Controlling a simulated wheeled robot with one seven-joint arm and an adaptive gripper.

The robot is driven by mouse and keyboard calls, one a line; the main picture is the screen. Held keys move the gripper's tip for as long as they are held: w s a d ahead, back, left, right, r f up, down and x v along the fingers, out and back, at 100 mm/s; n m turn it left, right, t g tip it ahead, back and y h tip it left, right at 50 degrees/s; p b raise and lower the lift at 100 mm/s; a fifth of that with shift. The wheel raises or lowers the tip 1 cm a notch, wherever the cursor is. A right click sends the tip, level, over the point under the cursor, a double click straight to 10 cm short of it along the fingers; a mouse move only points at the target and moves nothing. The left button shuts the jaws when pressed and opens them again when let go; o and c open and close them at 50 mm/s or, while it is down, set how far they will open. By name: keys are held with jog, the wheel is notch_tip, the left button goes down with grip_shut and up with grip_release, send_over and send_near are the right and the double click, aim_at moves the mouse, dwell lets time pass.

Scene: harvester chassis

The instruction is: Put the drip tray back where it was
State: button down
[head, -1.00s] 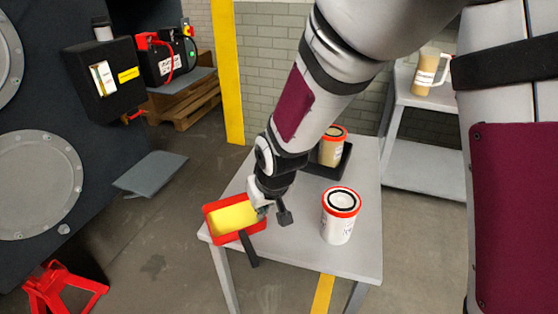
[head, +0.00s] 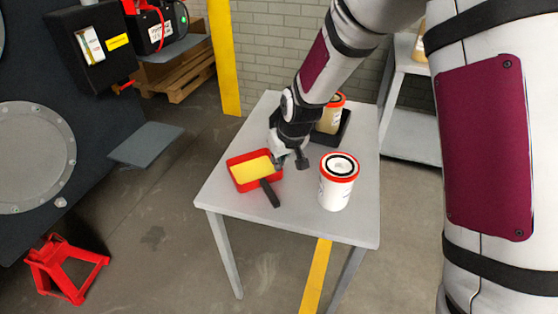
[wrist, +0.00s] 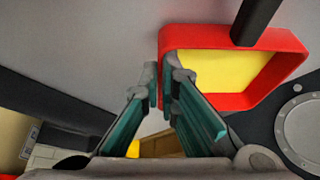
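The drip tray appears to be the red, shallow tray (head: 234,178) with a yellow inside and a black handle (head: 270,193) pointing toward the front. It is over the left part of the grey table; I cannot tell whether it touches the top. My gripper (head: 279,165) is at its right edge. In the wrist view the fingers (wrist: 160,88) pinch the wall of the red tray (wrist: 165,50), one finger on each side. The fingers hide part of that wall.
A white jar with a red rim (head: 336,187) stands on the table (head: 225,200), right of the tray. Another jar (head: 330,118) sits in a black tray (head: 343,130) behind. A red stand (head: 68,268) and grey plate (head: 146,146) are at left. The table's front left is clear.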

jog(key=c, duration=2.3)
grip_release()
jog(key=shift+f, duration=0.1)
jog(key=o, duration=0.5)
jog(key=p+v, duration=0.2)
jog(key=v, duration=1)
jog(key=shift+s+d, duration=0.1)
